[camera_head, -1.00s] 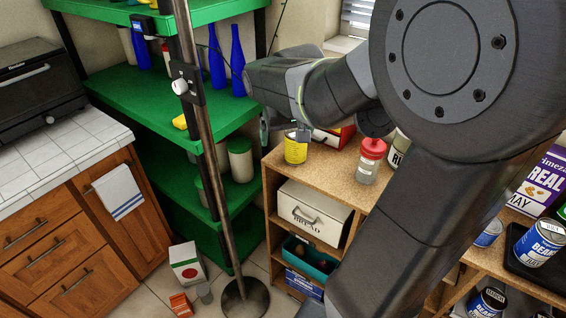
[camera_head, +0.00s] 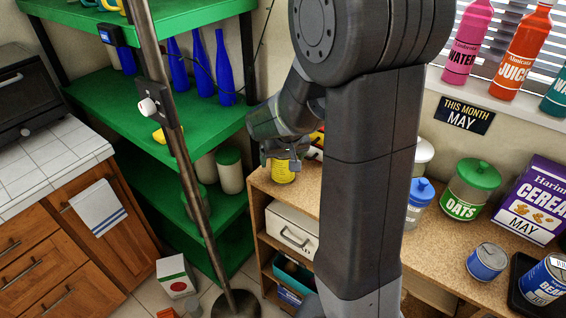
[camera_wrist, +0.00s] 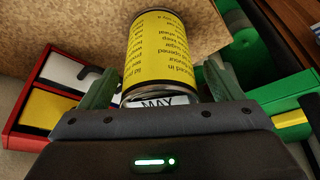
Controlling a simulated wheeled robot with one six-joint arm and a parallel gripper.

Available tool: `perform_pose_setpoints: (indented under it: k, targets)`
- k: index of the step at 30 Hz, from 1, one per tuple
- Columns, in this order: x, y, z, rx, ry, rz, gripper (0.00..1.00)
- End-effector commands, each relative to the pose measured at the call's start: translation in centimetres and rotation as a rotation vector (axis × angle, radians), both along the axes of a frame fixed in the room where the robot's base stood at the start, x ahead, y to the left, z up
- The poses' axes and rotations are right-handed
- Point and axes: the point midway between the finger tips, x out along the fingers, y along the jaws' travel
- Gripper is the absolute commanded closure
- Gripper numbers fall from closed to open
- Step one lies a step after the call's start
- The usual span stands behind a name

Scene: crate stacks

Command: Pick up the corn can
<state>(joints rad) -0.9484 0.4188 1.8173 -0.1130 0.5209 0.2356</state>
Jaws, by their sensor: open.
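A yellow can (camera_head: 283,171), which I take to be the corn can, stands on the left end of the wooden shelf top. In the wrist view the yellow can (camera_wrist: 162,52) shows small black text on its label and the word MAY on its end nearest my gripper. My gripper (camera_head: 284,158) is right above the can in the head view. In the wrist view my gripper (camera_wrist: 160,82) is open, with one green finger on each side of the can's near end. I cannot tell whether the fingers touch it.
The wooden shelf (camera_head: 262,183) also holds an oats jar (camera_head: 469,190), a blue-lidded jar (camera_head: 419,198), a cereal box (camera_head: 533,198) and blue cans (camera_head: 487,262). A metal pole (camera_head: 185,165) stands left, before green shelves (camera_head: 115,100).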

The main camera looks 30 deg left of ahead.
Motion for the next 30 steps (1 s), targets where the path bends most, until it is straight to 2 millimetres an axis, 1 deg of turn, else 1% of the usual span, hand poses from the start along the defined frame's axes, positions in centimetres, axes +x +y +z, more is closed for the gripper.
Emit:
perform_pose_setpoints:
  k: [3,6,13,14,15,17,18,20,21,23,30]
  targets:
    - [0.4,0.3,-1.1,-0.001,0.0,0.0,0.13]
    - [0.5,0.4,-1.5,0.0,0.0,0.0,0.13]
    - [0.5,0.5,-1.6,0.001,-0.001,0.0,0.13]
    - [0.5,0.5,-1.6,0.001,-0.001,0.0,0.17]
    - [0.5,0.5,-1.6,0.001,-0.001,0.0,0.25]
    - [0.5,0.5,-1.5,0.001,-0.001,0.0,0.37]
    - [0.5,0.5,-1.5,0.001,-0.001,0.0,0.45]
    - [0.5,0.5,-1.5,0.001,-0.001,0.0,0.57]
    - [0.5,0.5,-1.5,0.001,-0.001,0.0,0.65]
    - [0.5,0.5,-1.5,0.001,-0.001,0.0,0.75]
    - [0.6,0.5,-1.3,0.003,-0.003,0.0,0.75]
